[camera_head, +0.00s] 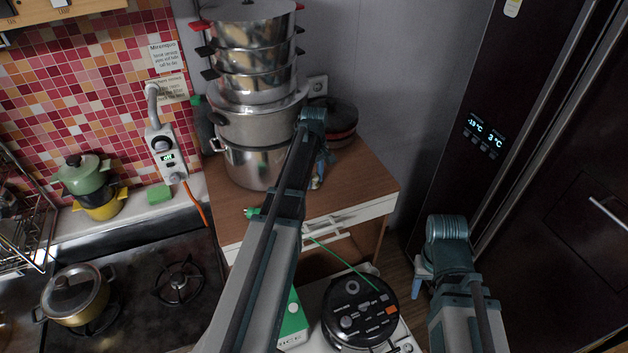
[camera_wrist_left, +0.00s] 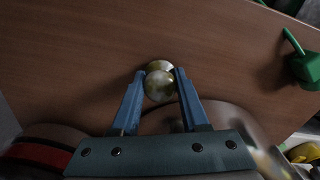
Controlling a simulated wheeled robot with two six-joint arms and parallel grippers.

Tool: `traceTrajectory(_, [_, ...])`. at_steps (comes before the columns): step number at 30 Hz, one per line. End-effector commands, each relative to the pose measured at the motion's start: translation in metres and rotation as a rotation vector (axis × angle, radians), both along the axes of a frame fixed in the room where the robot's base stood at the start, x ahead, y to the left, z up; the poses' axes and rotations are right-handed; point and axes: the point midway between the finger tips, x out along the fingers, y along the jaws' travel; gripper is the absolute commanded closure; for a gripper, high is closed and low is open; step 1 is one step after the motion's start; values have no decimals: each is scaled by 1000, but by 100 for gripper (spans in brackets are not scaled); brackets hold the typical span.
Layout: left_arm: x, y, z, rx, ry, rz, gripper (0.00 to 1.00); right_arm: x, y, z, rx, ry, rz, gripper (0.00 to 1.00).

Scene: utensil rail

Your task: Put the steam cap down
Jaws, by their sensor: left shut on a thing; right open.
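My left gripper (camera_head: 318,180) reaches over the wooden cabinet top (camera_head: 228,190), just right of the big steel pots. In the left wrist view its two blue fingers (camera_wrist_left: 160,88) are closed on a small shiny, rounded, pale yellowish piece (camera_wrist_left: 160,87), which I take for the steam cap. A second rounded shiny part shows just beyond it. The wooden top lies behind it; I cannot tell whether the piece touches the wood. In the head view the piece is hidden by the gripper. My right gripper (camera_head: 422,272) is at lower right, open, its fingertips mostly hidden.
A tall stack of steel pots (camera_head: 255,120) stands at the cabinet's left, and dark round cookware (camera_head: 340,120) behind. A black round appliance (camera_head: 360,312) with buttons is below the cabinet. The cabinet top's right part is clear.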

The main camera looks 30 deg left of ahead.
Motion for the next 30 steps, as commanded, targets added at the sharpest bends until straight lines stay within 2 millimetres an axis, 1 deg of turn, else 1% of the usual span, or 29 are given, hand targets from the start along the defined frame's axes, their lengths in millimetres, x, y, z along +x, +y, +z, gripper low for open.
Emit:
traceTrajectory(4, [0, 0, -4, 0, 0, 0, 100, 0, 0, -4, 0, 0, 0, 50])
traceTrajectory(5, [0, 0, -4, 0, 0, 0, 54, 0, 0, -4, 0, 0, 0, 50])
traceTrajectory(9, [0, 0, -3, 0, 0, 0, 29, 0, 0, -3, 0, 0, 0, 50])
traceTrajectory(10, [0, 0, -3, 0, 0, 0, 26, 0, 0, -3, 0, 0, 0, 50])
traceTrajectory(18, [0, 0, -2, 0, 0, 0, 26, 0, 0, -3, 0, 0, 0, 50])
traceTrajectory(22, [0, 0, 1, 0, 0, 0, 26, 0, 0, 1, 0, 0, 0, 50])
traceTrajectory(26, [0, 0, 10, 0, 0, 0, 26, 0, 0, 10, 0, 0, 1, 50])
traceTrajectory(30, [0, 0, 25, 0, 0, 0, 26, 0, 0, 25, 0, 1, 2, 50])
